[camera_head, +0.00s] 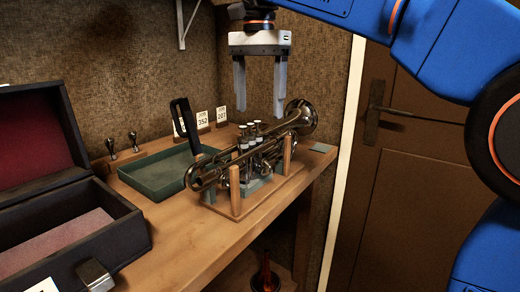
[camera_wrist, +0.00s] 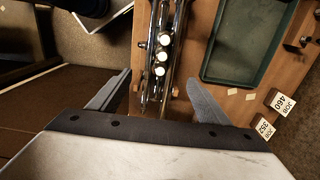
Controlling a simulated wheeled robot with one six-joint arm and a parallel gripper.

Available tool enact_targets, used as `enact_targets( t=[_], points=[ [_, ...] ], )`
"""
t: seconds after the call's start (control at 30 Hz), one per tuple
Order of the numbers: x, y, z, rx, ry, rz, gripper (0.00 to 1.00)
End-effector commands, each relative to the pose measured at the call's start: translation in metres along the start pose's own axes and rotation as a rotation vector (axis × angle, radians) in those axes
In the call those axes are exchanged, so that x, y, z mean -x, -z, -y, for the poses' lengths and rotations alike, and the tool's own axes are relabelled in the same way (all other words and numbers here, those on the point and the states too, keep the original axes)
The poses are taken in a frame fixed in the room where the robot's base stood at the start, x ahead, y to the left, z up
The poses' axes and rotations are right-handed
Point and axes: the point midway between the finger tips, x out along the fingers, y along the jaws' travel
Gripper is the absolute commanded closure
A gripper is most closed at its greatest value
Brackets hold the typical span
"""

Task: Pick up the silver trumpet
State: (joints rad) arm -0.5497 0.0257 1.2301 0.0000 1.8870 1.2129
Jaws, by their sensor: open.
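The silver trumpet (camera_head: 250,155) rests on a wooden stand with upright pegs (camera_head: 235,190) on the workbench, its bell toward the back right. Its valves and tubing also show in the wrist view (camera_wrist: 160,50), running lengthwise between my fingers. My gripper (camera_head: 259,110) is open and empty, pointing down above the trumpet with a gap between. In the wrist view its two fingers (camera_wrist: 157,95) stand to either side of the trumpet's line. The trumpet's near end is hidden behind the gripper body in that view.
A green tray (camera_head: 150,190) lies left of the trumpet, with a dark upright piece at its back edge. An open dark case (camera_head: 70,235) with a red lining is at the left. Numbered job cards (camera_head: 203,120) stand by the wall. A door (camera_head: 420,190) is at the right.

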Motion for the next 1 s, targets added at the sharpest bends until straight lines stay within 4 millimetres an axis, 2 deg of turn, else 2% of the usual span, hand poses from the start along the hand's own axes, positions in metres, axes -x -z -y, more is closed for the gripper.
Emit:
enact_targets(
  t=[0.4,0.73,1.0],
  points=[
    [-0.071,0.000,-0.001,0.000,-0.001,0.000,0.29],
    [-0.095,0.001,0.000,0.000,0.000,0.000,0.29],
    [-0.130,0.003,0.000,0.000,-0.001,0.000,0.29]
  ],
)
